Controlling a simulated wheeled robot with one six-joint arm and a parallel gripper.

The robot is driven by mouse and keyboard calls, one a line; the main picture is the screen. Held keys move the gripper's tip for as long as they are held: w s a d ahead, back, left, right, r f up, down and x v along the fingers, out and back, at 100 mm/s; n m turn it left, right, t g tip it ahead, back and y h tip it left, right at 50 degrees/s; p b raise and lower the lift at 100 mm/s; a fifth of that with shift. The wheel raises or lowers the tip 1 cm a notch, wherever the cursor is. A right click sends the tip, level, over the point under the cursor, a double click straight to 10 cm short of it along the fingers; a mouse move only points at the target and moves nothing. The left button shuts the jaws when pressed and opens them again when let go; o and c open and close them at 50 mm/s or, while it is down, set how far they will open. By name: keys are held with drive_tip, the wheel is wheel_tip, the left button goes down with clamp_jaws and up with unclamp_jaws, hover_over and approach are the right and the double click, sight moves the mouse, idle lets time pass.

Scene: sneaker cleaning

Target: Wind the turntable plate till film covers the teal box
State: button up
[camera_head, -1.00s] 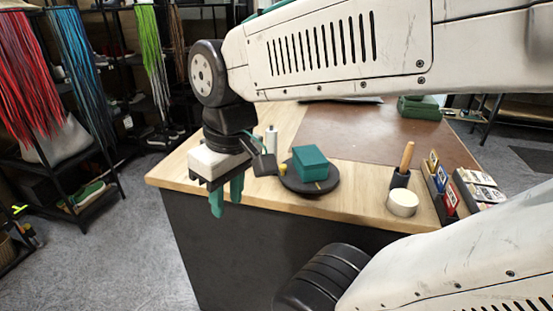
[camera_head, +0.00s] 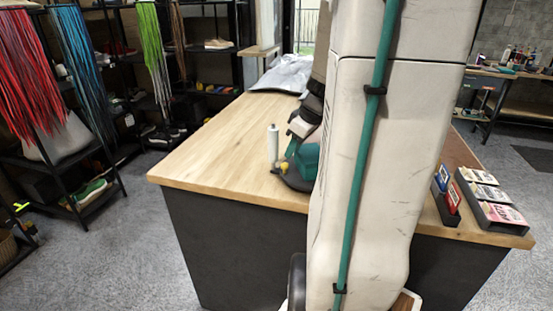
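The teal box (camera_head: 309,160) sits on the dark turntable plate (camera_head: 294,182) near the table's front edge; my arm hides its right part. No film shows on the visible part of the box. A yellow knob (camera_head: 284,168) is at the plate's left side. A white upright roll (camera_head: 273,146) stands just left of it, perhaps the film. My gripper (camera_head: 292,149) is beside or behind the box, with a teal finger visible near its upper left. My arm hides most of the gripper, so its opening and any contact cannot be told.
The wooden table (camera_head: 215,148) is clear to the left. A crumpled grey-white sheet (camera_head: 284,74) lies at its far end. A rack of cards (camera_head: 492,196) and small red and blue packs (camera_head: 447,188) stand at the front right. Shelves with shoes line the left.

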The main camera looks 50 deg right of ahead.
sight(286, 165)
drive_tip(key=x, duration=0.5)
drive_tip(key=shift+w+f, duration=0.15)
drive_tip(key=shift+f, duration=0.2)
drive_tip(key=shift+a, duration=0.1)
clamp_jaws()
drive_tip(key=shift+n, duration=0.3)
